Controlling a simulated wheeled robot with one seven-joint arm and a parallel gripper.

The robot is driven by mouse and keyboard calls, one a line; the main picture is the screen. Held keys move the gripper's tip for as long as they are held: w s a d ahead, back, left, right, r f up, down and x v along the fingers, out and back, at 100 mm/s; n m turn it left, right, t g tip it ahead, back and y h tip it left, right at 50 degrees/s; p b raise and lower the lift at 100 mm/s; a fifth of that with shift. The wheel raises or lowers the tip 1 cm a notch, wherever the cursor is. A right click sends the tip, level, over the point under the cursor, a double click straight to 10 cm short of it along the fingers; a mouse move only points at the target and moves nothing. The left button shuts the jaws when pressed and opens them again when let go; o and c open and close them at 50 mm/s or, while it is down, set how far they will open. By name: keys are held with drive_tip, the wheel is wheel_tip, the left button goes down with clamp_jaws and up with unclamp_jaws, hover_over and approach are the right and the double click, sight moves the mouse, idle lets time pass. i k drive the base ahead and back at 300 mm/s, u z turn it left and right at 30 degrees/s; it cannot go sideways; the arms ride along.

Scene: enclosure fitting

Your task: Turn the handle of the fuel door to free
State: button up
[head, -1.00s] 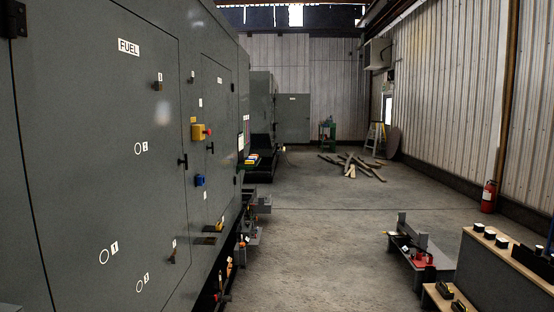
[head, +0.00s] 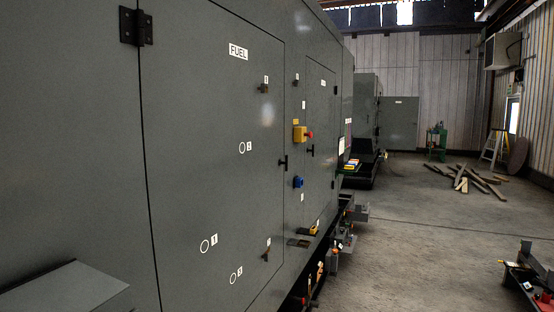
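The fuel door (head: 205,160) is a large grey panel on the left of the head view, with a white FUEL label (head: 238,52) near its top. It looks shut in its frame. A black T-shaped handle (head: 283,163) sits at its right edge, about mid-height. My gripper is not in view.
A yellow box with a red button (head: 301,134) and a blue fitting (head: 298,182) are right of the door. A grey ledge (head: 65,290) juts in at lower left. Wooden planks (head: 468,180) lie on the far floor. The concrete floor (head: 410,250) at right is mostly clear.

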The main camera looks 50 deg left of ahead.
sight(286, 162)
drive_tip(key=u, duration=0.4)
drive_tip(key=i, duration=2.2)
drive_tip(key=u, duration=1.25)
drive_tip(key=i, duration=1)
drive_tip(key=u, duration=1.05)
